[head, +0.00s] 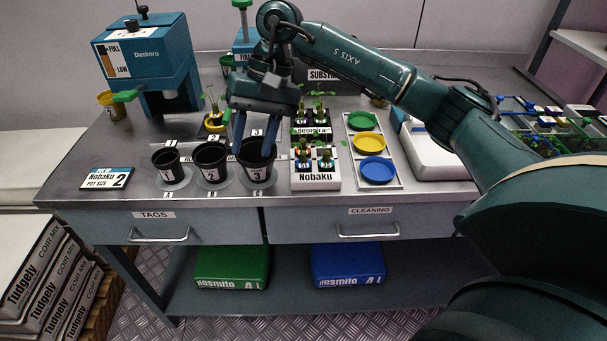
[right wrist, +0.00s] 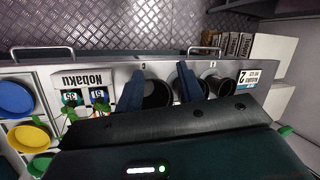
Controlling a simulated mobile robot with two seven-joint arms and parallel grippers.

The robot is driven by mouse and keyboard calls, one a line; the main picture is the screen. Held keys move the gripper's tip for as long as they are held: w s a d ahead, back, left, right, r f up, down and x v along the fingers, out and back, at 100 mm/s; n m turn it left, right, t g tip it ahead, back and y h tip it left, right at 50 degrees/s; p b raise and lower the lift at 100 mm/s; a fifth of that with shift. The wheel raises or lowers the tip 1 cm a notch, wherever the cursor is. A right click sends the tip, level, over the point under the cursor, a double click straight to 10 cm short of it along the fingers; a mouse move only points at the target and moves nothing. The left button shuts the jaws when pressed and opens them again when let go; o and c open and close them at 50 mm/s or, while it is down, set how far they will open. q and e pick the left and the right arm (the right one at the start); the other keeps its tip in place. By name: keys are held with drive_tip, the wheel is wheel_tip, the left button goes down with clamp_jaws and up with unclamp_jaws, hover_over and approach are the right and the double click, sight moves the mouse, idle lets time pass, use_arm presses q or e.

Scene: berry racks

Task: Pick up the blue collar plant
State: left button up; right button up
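Two small seedlings stand in the front white Nobaku tray (head: 316,184). In the right wrist view the two seedling pots are marked 35 (right wrist: 71,99) and 51 (right wrist: 98,96). My right gripper (head: 254,150) points down over black pot 3 (head: 257,168), left of that tray. Its two blue fingers are apart with nothing held, as the right wrist view also shows (right wrist: 160,78). My left gripper is not in view.
Black pots 1 (head: 172,176) and 2 (head: 212,172) stand left of pot 3. Another seedling tray (head: 311,133) is behind the Nobaku tray. A rack of coloured saucers (head: 391,184) stands right of it. A teal dispenser (head: 170,55) is at the back left.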

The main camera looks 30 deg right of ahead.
drive_tip(key=w+d+r+n+t+h, duration=0.15)
drive_tip(key=d+r+h, duration=0.3)
drive_tip(key=d, duration=0.55)
hover_over(304, 153)
drive_tip(key=shift+g, duration=0.25)
drive_tip(key=f, duration=0.7)
drive_tip(key=shift+a, duration=0.2)
drive_tip(key=shift+w+d+f+p, duration=0.1)
drive_tip(key=shift+f+p, duration=0.1)
drive_tip(key=shift+f, duration=1.1)
drive_tip(key=shift+d+f+p, duration=0.1)
drive_tip(key=shift+f+p, duration=0.05)
drive_tip(key=shift+f, duration=1.15)
drive_tip(key=shift+c, duration=0.6)
clamp_jaws()
